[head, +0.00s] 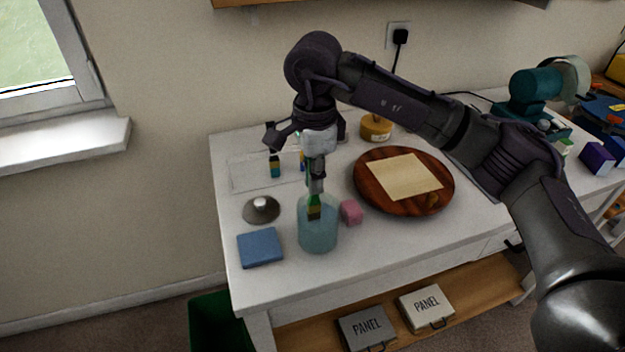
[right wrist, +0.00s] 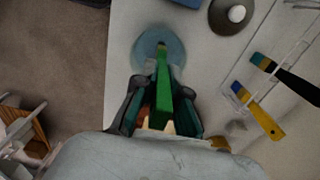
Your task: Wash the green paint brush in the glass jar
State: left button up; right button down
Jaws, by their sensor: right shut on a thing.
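The glass jar (head: 318,236) with bluish liquid stands on the white table near its front left. My right gripper (head: 317,180) is above the jar, pointing down. It is shut on the green paint brush (right wrist: 161,95), whose bristle end (head: 314,210) points down inside the jar's upper part. In the right wrist view the jar (right wrist: 160,46) shows beyond the brush tip. I cannot tell exactly whether the bristles touch the liquid. My left gripper is not in view.
A blue sponge (head: 260,247), a grey dish-shaped thing (head: 261,210) and a pink block (head: 351,212) lie close to the jar. Other brushes (right wrist: 258,112) lie in a clear tray behind. A round wooden board (head: 420,208) with a pale sheet is to the right.

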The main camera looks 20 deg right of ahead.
jog(key=shift+s+d+r+p, duration=0.15)
jog(key=shift+r+p, duration=0.45)
jog(key=shift+r, duration=0.65)
jog(key=shift+w+d+r+p, duration=0.15)
jog(key=shift+r+p, duration=0.4)
jog(key=shift+r, duration=0.65)
jog(key=shift+s+r+p, duration=0.1)
jog(key=shift+r+p, duration=1.65)
jog(key=shift+r, duration=1.25)
jog(key=shift+f, duration=0.1)
